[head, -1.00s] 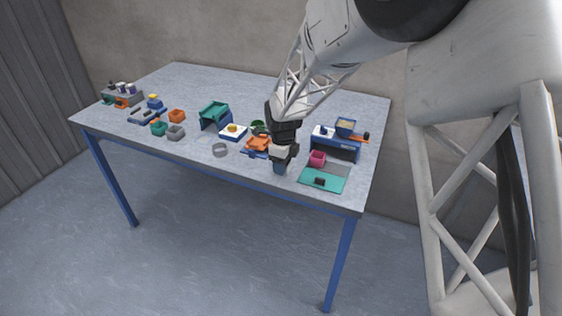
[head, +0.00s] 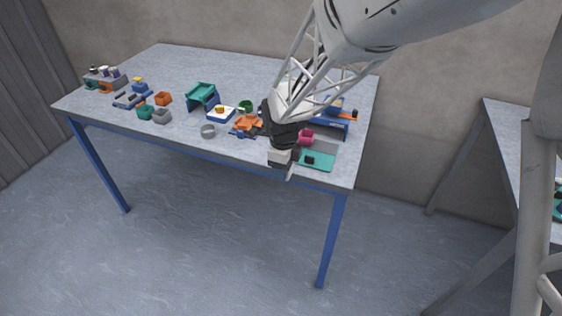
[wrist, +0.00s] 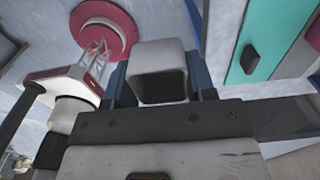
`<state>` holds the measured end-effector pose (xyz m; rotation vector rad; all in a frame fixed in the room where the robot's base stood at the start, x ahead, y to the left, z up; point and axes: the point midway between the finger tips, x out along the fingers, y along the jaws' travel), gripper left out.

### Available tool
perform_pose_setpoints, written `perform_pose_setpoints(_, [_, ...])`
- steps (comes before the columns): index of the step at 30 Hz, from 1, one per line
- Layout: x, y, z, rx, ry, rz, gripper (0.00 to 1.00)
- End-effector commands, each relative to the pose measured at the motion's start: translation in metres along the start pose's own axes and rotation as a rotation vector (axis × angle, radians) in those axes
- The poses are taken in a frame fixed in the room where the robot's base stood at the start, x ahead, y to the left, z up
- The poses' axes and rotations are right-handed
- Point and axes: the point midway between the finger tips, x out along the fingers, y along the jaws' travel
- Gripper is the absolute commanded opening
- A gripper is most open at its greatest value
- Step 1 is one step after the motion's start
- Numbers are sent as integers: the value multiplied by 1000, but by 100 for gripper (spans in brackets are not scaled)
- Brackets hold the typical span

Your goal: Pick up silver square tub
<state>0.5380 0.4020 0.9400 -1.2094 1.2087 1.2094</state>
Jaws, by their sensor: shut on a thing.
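A silver-white square tub (wrist: 160,52) is between the two blue fingers of my gripper (wrist: 158,82) in the wrist view. Its square open mouth faces the wrist camera, and the inside looks dark and empty. The fingers are shut on its two sides. In the head view my gripper (head: 284,163) is at the table's front edge, left of the teal panel. The held tub cannot be made out clearly there. Another grey square tub (head: 162,116) sits on the left part of the table.
The table (head: 230,68) holds several small things: a teal arch (head: 203,92), an orange tub (head: 163,98), a grey ring (head: 208,131). A pink tub (head: 306,137) and a teal panel with a black knob (wrist: 275,40) are close to my gripper. The table's back is clear.

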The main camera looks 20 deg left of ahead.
Motion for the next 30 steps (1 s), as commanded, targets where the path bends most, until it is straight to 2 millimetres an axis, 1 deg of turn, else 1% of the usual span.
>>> perform_pose_setpoints(6, [0,4,-3,0,0,0,27])
perform_pose_setpoints(23, [0,3,-3,0,0,0,27])
perform_pose_setpoints(26, [0,1,-3,0,0,0,27])
perform_pose_setpoints(30, [-2,-8,-5,1,0,0,27])
